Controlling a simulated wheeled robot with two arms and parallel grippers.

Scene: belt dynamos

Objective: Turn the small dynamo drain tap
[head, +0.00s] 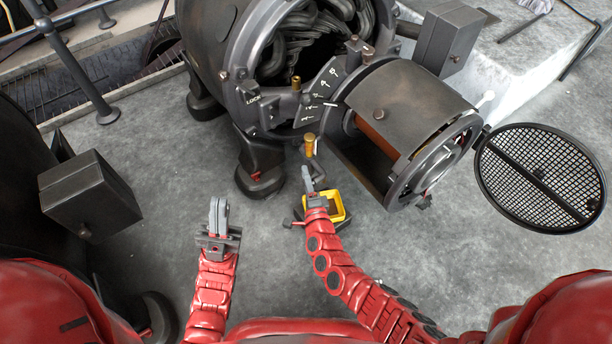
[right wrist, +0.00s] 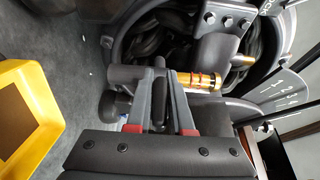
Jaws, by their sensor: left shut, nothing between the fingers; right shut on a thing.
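The small drain tap shows as a brass fitting (head: 309,145) low on the front of the dynamo (head: 262,95), with a grey pipe and lever below it. In the right wrist view the brass body (right wrist: 202,80) lies just beyond my fingers. My right gripper (head: 308,178) is shut on the tap's dark handle, which shows between the two fingers (right wrist: 160,92) in the wrist view; the fingers partly hide it. My left gripper (head: 219,208) is shut and empty, held above the floor to the left of the tap.
A yellow drip tray (head: 346,207) stands beside my right gripper and also shows in the right wrist view (right wrist: 52,108). A round mesh cover (head: 540,178) hangs open at the right. A grey box (head: 90,195) and dark machine stand at the left. Floor between is clear.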

